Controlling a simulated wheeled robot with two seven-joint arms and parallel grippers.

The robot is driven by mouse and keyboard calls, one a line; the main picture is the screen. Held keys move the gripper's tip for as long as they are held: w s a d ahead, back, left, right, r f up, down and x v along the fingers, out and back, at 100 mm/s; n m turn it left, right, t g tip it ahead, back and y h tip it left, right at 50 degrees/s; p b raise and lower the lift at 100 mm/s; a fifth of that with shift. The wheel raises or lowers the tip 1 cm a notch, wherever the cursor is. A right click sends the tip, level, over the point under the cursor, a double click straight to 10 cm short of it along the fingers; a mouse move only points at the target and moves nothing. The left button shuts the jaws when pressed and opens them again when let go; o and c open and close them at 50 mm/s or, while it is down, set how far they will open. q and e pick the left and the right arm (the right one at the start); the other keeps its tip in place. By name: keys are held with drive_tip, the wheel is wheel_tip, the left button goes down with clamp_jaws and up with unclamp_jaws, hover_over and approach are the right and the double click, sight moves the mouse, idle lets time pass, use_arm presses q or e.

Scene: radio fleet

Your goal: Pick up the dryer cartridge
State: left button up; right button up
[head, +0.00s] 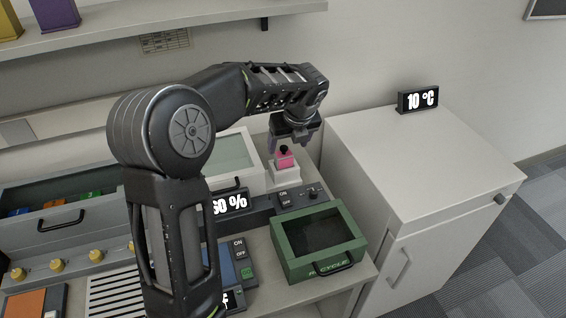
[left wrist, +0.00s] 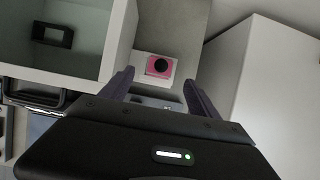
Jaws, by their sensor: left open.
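A pink block with a round black knob on top, which I take for the dryer cartridge (head: 284,160), sits on a small white stand (head: 286,175) at the back of the bench. It also shows in the left wrist view (left wrist: 159,66), top centre, with the knob facing the camera. My left gripper (head: 294,143) is above the pink block, pointing down, with its fingers apart. In the left wrist view the two dark fingers (left wrist: 160,88) show to either side, with the block seen between and beyond them. I cannot tell whether they touch it. My right gripper is not in view.
A white bin with a glass lid (head: 238,160) stands left of the stand. A green recycle box (head: 318,240) and an ON/OFF switch panel (head: 300,196) are in front. A white cabinet (head: 430,150) with a 10 °C display (head: 417,100) stands close on the right.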

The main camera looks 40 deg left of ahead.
sight(285, 149)
use_arm(q)
drive_tip(key=shift+x, duration=1.3)
drive_tip(key=shift+a, duration=0.1)
drive_tip(key=p+x, duration=0.1)
drive_tip(key=x, duration=0.4)
drive_tip(key=shift+w, duration=0.1)
drive_tip(key=shift+c, duration=0.5)
clamp_jaws()
drive_tip(key=shift+r, duration=0.15)
wheel_tip(285, 149, up, 10)
drive_tip(key=shift+f, duration=0.1)
idle(0.5)
